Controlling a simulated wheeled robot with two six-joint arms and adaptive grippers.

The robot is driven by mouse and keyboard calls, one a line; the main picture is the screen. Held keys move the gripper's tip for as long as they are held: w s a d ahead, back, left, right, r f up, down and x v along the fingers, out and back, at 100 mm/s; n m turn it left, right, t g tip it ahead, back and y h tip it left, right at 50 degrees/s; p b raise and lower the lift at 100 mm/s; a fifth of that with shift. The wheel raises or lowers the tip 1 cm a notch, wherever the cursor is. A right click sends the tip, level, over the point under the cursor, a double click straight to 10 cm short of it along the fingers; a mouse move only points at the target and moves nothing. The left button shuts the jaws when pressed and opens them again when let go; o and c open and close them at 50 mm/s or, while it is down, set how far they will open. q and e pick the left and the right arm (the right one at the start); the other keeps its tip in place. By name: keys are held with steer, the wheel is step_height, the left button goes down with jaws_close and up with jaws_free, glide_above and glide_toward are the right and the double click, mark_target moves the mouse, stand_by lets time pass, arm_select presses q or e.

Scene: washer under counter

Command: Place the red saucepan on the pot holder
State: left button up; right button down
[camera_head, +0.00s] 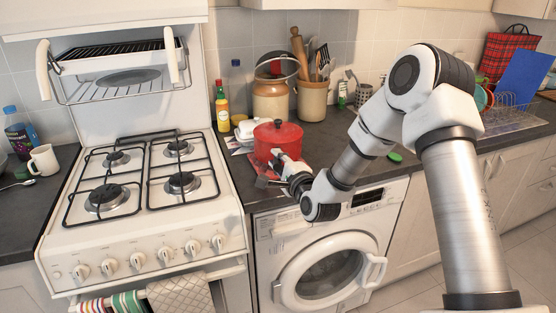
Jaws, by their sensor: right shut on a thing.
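The red saucepan (278,137), with a lid and a dark knob, is upright at the counter above the washing machine. My right gripper (282,167) is at its near side, shut on the saucepan; its fingers are small and partly hidden by my wrist. I cannot tell whether the saucepan's base touches the counter. A flat, light, coloured item (238,145) lies left of the saucepan, partly covered by white dishes; I cannot tell whether it is the pot holder. My left gripper is not in view.
A gas stove (146,190) with empty burners stands at left. A green item (394,157) lies on the counter at right. The washing machine door (325,272) is below.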

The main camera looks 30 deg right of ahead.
steer(key=shift+f, duration=1.1)
steer(key=c, duration=1.2)
jaws_free()
steer(key=shift+f, duration=0.15)
steer(key=shift+o, duration=1)
steer(key=shift+s+a, duration=0.1)
steer(key=shift+s, duration=0.1)
